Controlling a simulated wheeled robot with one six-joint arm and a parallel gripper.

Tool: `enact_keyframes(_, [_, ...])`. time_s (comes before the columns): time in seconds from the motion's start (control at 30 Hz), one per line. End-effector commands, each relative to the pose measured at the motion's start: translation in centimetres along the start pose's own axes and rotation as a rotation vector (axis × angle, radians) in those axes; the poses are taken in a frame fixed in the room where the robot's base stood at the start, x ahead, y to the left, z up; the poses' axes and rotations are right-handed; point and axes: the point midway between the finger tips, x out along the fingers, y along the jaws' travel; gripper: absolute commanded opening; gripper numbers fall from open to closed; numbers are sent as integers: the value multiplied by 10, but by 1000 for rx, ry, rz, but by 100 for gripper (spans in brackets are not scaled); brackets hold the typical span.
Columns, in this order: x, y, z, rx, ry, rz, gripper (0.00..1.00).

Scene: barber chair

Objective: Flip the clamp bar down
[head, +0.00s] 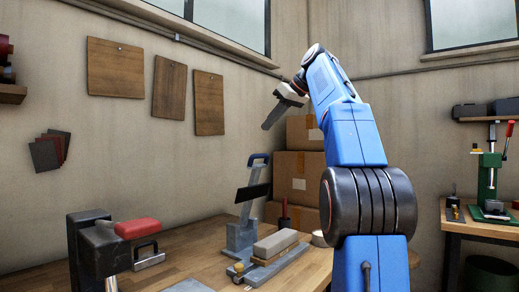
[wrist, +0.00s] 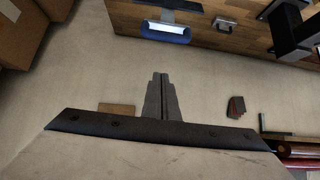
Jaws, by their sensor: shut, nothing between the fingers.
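My gripper (head: 268,124) is raised in the air in front of the back wall, high above the workbench, and points down to the left. In the wrist view its fingers (wrist: 162,78) are together and empty. A grey upright stand with a blue-grey handle arm (head: 258,165) is on the bench, well below my gripper. The arm is raised and tilted, and a black plate (head: 252,192) crosses it. The blue handle (wrist: 165,32) also shows in the wrist view, beyond the fingertips and apart from them. I cannot tell for sure which part is the clamp bar.
A grey block (head: 275,244) sits on a metal base on the bench (head: 195,251). A black fixture with a red pad (head: 138,228) is at the left. Cardboard boxes (head: 297,175) stand behind. A second bench with a green press (head: 490,180) is at the right. The air around my gripper is clear.

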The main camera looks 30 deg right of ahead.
Motion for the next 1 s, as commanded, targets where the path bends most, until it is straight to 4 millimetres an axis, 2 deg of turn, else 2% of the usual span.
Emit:
enact_keyframes(0.27, [6, -1, 0, 1, -1, -2, 0])
enact_keyframes(0.37, [16, -1, 0, 0, -1, -3, 0])
enact_keyframes(0.9, [104, -1, 1, 1, -3, -3, 0])
enact_keyframes(1.0, [95, -1, 13, 2, 0, 1, 0])
